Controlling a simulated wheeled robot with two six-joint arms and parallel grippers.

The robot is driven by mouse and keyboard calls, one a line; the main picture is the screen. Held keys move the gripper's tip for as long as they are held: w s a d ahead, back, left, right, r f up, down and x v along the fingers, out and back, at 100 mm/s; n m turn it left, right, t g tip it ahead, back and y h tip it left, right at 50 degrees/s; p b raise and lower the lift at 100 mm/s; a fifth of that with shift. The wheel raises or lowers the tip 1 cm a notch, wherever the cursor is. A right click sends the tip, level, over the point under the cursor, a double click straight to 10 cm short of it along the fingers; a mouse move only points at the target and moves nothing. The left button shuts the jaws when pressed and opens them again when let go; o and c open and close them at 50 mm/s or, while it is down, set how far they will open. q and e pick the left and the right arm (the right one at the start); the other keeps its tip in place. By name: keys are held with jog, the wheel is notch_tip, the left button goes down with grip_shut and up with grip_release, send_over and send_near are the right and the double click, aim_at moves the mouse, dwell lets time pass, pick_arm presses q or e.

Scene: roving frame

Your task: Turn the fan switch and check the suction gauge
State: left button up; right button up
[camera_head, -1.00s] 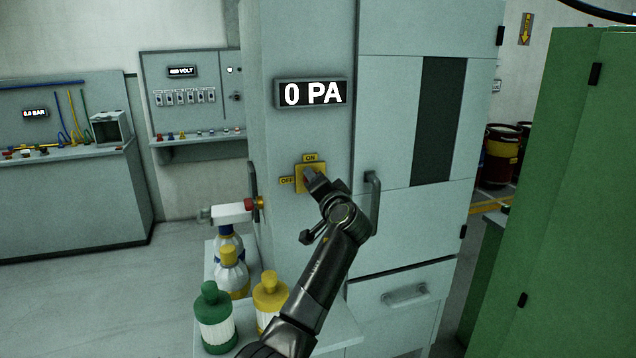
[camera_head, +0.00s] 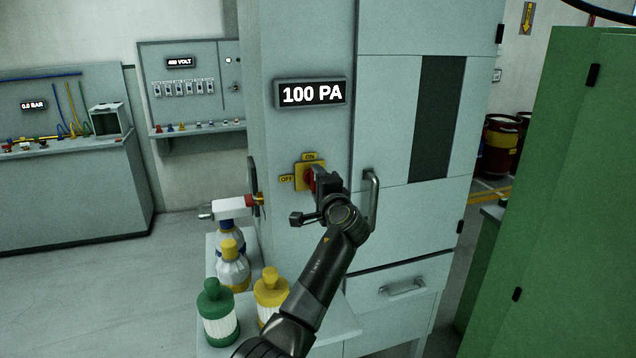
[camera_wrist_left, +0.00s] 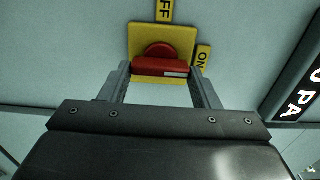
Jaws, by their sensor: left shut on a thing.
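The suction gauge (camera_head: 312,93) on the grey cabinet front reads 100 PA. Below it, the fan switch is a red knob (camera_head: 309,182) on a yellow plate (camera_head: 301,167), with an ON label above and an OFF label at the left. My left gripper (camera_head: 317,184) is shut on the knob and hides part of it. In the left wrist view, the red knob (camera_wrist_left: 158,66) sits between both fingers, and its white mark lies toward the ON label (camera_wrist_left: 202,59). The gauge (camera_wrist_left: 300,97) is cut off at that view's right edge. My right gripper is not in view.
A cabinet handle (camera_head: 373,200) stands just right of my wrist. Green (camera_head: 217,313) and yellow (camera_head: 271,292) bottles stand on a low surface left of my forearm. A green cabinet (camera_head: 560,180) fills the right side. Open floor lies at the left.

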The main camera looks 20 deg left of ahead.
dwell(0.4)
pick_arm(q)
jog(key=o, duration=1)
